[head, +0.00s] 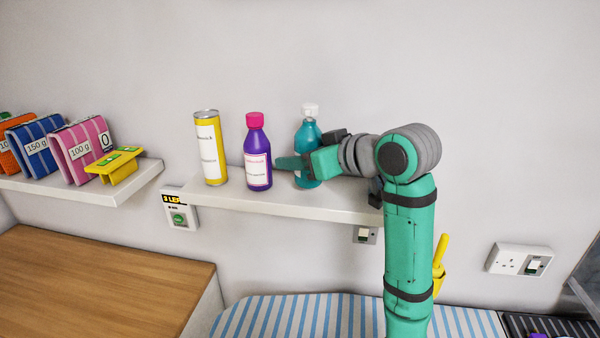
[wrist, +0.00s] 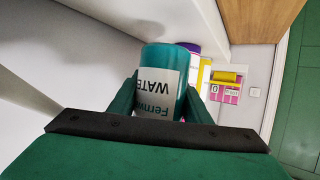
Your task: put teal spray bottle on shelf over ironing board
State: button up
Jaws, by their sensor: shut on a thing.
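The teal spray bottle (head: 308,135) with a white top stands upright at the shelf over the ironing board (head: 300,208). My gripper (head: 299,166) is shut on its lower body, reaching in from the right. In the wrist view the bottle (wrist: 160,88) sits between the two fingers (wrist: 158,100), its white label facing the camera. The striped ironing board (head: 290,315) lies below.
A purple bottle (head: 257,150) with a pink cap and a yellow can (head: 210,148) stand left of the teal bottle on the same shelf. A wooden top (head: 90,295) is at lower left.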

jog(key=shift+w+f, duration=0.25)
jog(key=shift+f, duration=0.1)
jog(key=shift+w+f, duration=0.1)
jog(key=shift+f, duration=1.45)
jog(key=shift+f, duration=0.1)
jog(key=o, duration=1.3)
jog(key=shift+d, duration=0.1)
jog(key=v, duration=1.2)
